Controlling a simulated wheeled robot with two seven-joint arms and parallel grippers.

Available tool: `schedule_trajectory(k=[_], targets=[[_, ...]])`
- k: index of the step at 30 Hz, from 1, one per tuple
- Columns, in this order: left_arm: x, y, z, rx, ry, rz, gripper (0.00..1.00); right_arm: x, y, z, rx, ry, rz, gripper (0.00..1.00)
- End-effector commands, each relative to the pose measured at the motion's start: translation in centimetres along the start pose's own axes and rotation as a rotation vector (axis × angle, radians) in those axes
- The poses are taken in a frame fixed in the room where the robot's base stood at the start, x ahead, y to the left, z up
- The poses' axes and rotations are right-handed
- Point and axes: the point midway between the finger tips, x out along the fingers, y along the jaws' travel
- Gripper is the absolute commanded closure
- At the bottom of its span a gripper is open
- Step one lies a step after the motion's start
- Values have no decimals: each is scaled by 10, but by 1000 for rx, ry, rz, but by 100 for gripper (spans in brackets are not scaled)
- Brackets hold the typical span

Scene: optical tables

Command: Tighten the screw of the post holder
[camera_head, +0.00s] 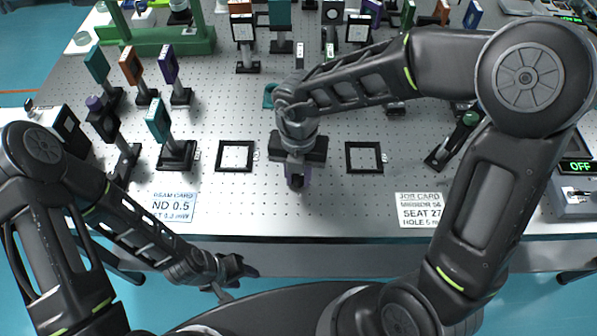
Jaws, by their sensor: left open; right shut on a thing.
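My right gripper (298,180) points down at the middle of the optical table and is shut on a small purple-grey part (305,172). The gripper and wrist hide most of this part, so I cannot tell whether it is the post holder or its screw. No screw can be made out. My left gripper (238,278) is open and empty, low in front of the table's front edge. Several mounts on posts stand on the table, among them a teal one (158,118) at the left and a dark holder with a green top (466,120) at the right.
Two black square frames (235,142) (364,144) lie flat either side of my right gripper. Two cards (174,206) (419,210) lie near the front edge. A green stand (160,40) and several mounts fill the back. A box reading OFF (577,190) is at the right.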

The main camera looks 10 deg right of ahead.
Motion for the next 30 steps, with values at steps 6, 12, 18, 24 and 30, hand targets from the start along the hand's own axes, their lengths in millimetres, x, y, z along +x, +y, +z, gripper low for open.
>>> schedule_trajectory(k=[6, 12, 18, 24, 30], targets=[[-38, 12, 4, -7, -9, -11, 54, -8, -1, 0, -150, 4, -3, 100], [-46, 13, 6, -12, -15, -16, 54, -2, 0, 0, -239, 1, 0, 100], [-44, 12, 6, -11, -15, -16, 54, -1, 0, 1, -241, -1, 2, 100], [-44, 13, 6, -11, -15, -16, 54, 0, 0, 0, -240, -1, 1, 64], [-44, 13, 6, -11, -14, -16, 54, 0, 0, 0, -239, 0, 1, 54]])
